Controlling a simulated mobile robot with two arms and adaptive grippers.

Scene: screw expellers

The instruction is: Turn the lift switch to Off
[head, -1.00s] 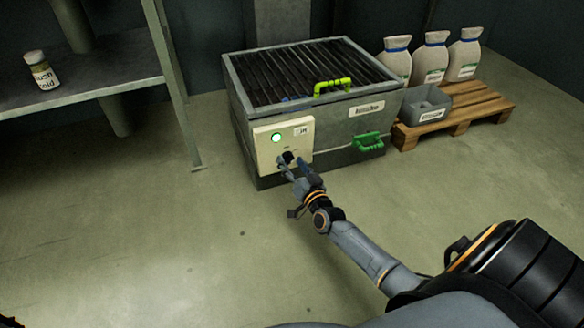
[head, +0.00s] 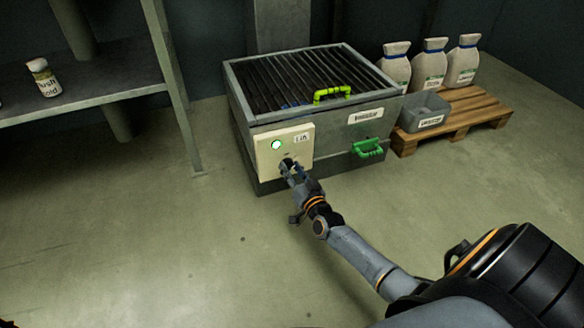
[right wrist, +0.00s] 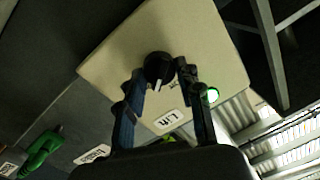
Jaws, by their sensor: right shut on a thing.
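The lift switch is a black rotary knob (right wrist: 157,66) with a pale mark, on a cream control panel (head: 265,157) at the front left of the grey machine. A green lamp (head: 277,144) glows on the panel, which also carries a "Lift" label (right wrist: 168,121). My right gripper (head: 288,164) is at the panel and hides most of the knob in the head view. In the right wrist view its two fingers (right wrist: 158,74) stand on either side of the knob and are shut on it. My left gripper is not in view.
The grey machine has a slatted top (head: 315,75), a yellow-green handle (head: 332,94) and a green handle (head: 367,148). A pallet (head: 480,108) with several sacks and a grey bin (head: 424,112) stands right. A shelf (head: 90,85) holds a bottle (head: 43,78) at left. The floor in front is clear.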

